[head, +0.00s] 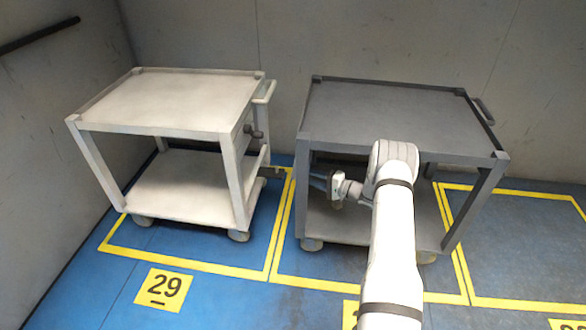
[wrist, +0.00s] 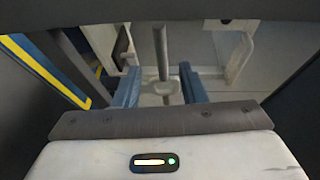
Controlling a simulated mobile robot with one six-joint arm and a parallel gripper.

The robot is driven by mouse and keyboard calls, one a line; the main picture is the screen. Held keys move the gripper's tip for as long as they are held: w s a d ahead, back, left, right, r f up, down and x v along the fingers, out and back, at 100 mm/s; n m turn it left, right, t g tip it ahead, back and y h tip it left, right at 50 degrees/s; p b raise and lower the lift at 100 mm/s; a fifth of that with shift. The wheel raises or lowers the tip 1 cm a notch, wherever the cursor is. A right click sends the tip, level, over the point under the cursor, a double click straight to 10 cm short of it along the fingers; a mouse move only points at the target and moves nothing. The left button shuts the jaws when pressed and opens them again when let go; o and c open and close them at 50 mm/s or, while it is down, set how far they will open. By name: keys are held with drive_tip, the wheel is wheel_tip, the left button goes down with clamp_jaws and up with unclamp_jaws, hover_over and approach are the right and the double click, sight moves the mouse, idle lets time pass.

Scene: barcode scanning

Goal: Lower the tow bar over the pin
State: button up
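My gripper (head: 318,182) is in front of the dark grey cart's (head: 390,112) left side, pointing left toward the white cart (head: 170,100). In the wrist view my gripper (wrist: 160,88) has its two blue fingers apart. A slim grey upright bar (wrist: 162,50) stands between them in the picture, with a pale rounded piece (wrist: 160,89) at its lower end. I cannot tell whether either finger touches these. A small dark bracket (head: 278,172) sticks out low at the white cart's right side. I cannot make out the pin for certain.
A dark knob (head: 256,133) and a pale handle (head: 265,92) are on the white cart's right side. Yellow lines mark bays on the blue floor, with a 29 sign (head: 164,289). Walls stand behind and left. Floor in front is clear.

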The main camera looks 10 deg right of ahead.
drive_tip(key=b+x, duration=0.2)
drive_tip(key=x, duration=0.5)
drive_tip(key=shift+w+a, duration=0.15)
drive_tip(key=shift+a, duration=0.1)
clamp_jaws()
idle(0.3)
